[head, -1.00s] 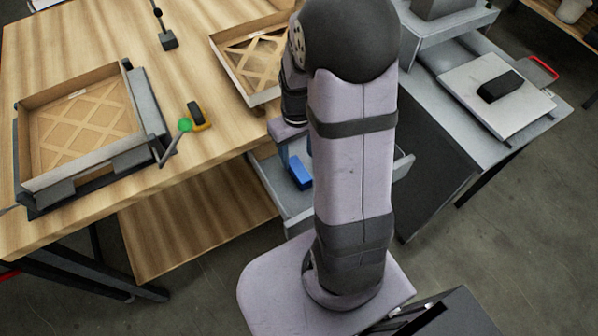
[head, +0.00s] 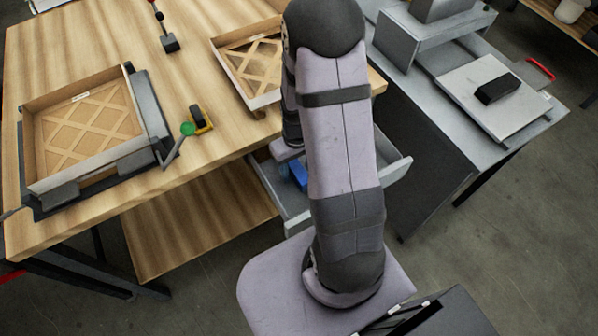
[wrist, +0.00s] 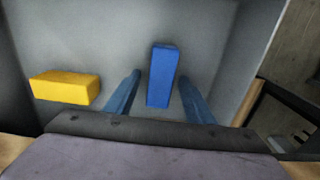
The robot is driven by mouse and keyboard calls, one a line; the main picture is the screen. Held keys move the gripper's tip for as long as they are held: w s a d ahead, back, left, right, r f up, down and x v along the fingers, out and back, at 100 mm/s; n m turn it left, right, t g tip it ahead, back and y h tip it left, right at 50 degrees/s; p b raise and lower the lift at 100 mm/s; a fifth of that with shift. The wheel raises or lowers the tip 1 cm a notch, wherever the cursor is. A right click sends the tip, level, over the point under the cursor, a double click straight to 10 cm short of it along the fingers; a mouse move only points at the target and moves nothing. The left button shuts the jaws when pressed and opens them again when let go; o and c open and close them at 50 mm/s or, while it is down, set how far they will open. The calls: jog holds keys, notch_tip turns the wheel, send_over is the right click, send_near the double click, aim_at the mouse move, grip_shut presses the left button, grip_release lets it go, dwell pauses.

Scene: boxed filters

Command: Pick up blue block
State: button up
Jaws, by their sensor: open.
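The blue block (wrist: 162,76) lies in an open grey drawer (wrist: 120,32) in the wrist view. It is long and points away from my gripper. My gripper (wrist: 162,84) is open, with one blue finger on each side of the block's near part as seen from the wrist. I cannot tell how far above the block the fingertips are. In the head view the blue block (head: 299,174) shows in part inside the drawer, with my arm and gripper (head: 291,176) in front of it.
A yellow block (wrist: 66,87) lies in the same drawer, left of the blue block. The drawer's right wall stands beyond my right finger. In the head view a wooden table (head: 225,137) with filter boxes (head: 85,125) is at the left, and a grey bench (head: 520,125) at the right.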

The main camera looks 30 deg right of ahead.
aim_at(297, 168)
jog(key=shift+f, duration=0.15)
jog(key=shift+c, duration=0.7)
jog(key=c, duration=1.1)
jog(key=shift+o, duration=0.2)
jog(key=shift+r+b, duration=0.8)
jog(key=shift+r, duration=4.25)
